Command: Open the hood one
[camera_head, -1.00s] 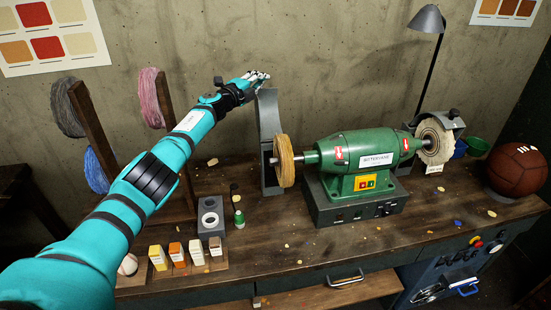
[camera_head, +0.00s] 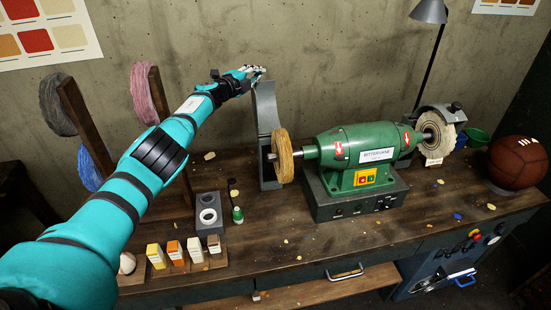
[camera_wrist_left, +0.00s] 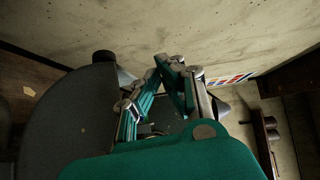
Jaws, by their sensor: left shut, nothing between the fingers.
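The grey hood (camera_head: 265,125) stands upright on the bench beside the tan buffing wheel (camera_head: 283,156), on the left end of the green polishing machine (camera_head: 365,148). A second grey hood (camera_head: 442,112) sits over the pale wheel (camera_head: 436,134) at the right end. My left gripper (camera_head: 257,73) is at the top of the left hood; its fingers are shut with nothing between them. In the left wrist view the shut fingers (camera_wrist_left: 168,62) are close to the wall, with a dark grey curved part (camera_wrist_left: 85,115) beside them. Whether they touch the hood is unclear. My right gripper is not in view.
Thread hoops on wooden posts (camera_head: 85,130) stand at the left. Small boxes (camera_head: 175,252) and a grey block (camera_head: 209,213) lie on the bench front left. A lamp (camera_head: 430,12) stands behind, a brown ball (camera_head: 516,162) at the right. The bench front centre is mostly clear.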

